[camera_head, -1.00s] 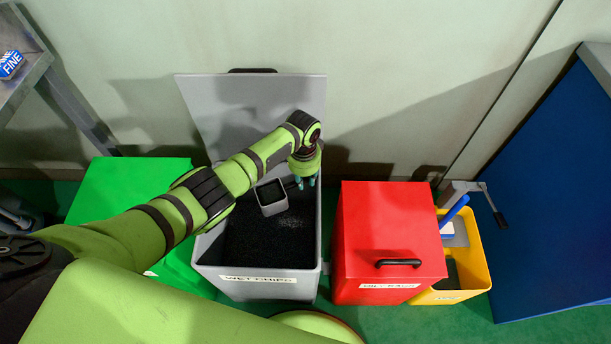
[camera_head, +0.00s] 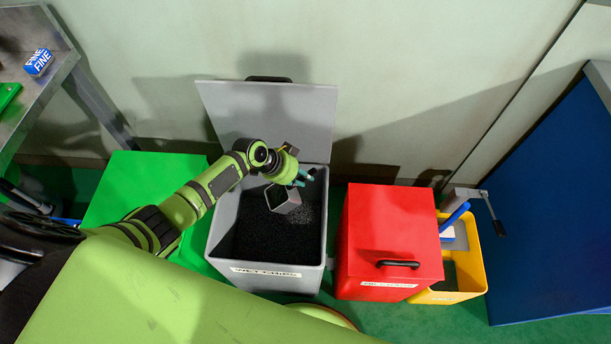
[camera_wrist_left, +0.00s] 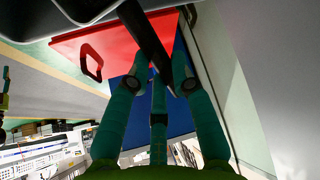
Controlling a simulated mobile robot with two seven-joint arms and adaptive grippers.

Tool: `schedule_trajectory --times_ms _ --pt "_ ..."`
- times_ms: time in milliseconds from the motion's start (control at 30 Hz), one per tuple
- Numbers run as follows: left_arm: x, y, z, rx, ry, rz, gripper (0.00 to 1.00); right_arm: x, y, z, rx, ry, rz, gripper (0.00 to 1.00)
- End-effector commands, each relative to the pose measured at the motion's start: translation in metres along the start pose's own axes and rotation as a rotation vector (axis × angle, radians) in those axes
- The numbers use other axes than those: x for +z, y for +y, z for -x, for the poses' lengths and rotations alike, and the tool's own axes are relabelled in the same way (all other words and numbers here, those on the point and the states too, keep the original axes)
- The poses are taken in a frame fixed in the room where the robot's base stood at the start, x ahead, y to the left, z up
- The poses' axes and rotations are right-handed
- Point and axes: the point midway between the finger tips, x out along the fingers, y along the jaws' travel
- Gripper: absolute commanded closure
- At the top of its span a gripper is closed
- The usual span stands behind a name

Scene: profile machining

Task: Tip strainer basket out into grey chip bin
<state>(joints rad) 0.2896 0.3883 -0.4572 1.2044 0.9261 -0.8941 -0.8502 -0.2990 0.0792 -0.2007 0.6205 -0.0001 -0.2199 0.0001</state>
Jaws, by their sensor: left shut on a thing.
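The grey chip bin (camera_head: 216,226) stands open with its lid (camera_head: 300,115) raised against the wall. Dark chips lie inside it, and its front label appears to read "WET CHIPS". The small grey strainer basket (camera_head: 287,203) hangs tilted over the bin's opening, its open side not clearly visible. My left gripper (camera_head: 301,178) is above the bin near its back right, shut on the basket's handle. In the left wrist view the teal fingers close around a dark handle (camera_wrist_left: 148,38), and part of the basket (camera_wrist_left: 85,8) shows at the top edge. My right gripper is not in view.
A red lidded bin (camera_head: 390,225) stands close to the right of the grey bin. Beyond it are a yellow bin (camera_head: 473,262) with tools and a blue panel (camera_head: 545,210). A green box (camera_head: 140,190) stands at the left, and a metal bench (camera_head: 60,75) at the far left.

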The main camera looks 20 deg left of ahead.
Motion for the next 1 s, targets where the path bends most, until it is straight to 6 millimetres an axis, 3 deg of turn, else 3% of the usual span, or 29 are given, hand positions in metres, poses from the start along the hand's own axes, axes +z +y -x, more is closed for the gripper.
schedule_trajectory --times_ms 433,667,1000 --pt "0.0 0.0 0.003 0.0 0.019 0.0 1.0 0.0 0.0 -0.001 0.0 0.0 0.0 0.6" --pt "0.005 0.0 0.017 -0.001 0.125 0.0 1.0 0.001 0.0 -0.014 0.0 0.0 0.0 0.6" --pt "0.002 -0.001 0.021 -0.001 0.138 0.0 1.0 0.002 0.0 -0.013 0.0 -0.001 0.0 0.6"
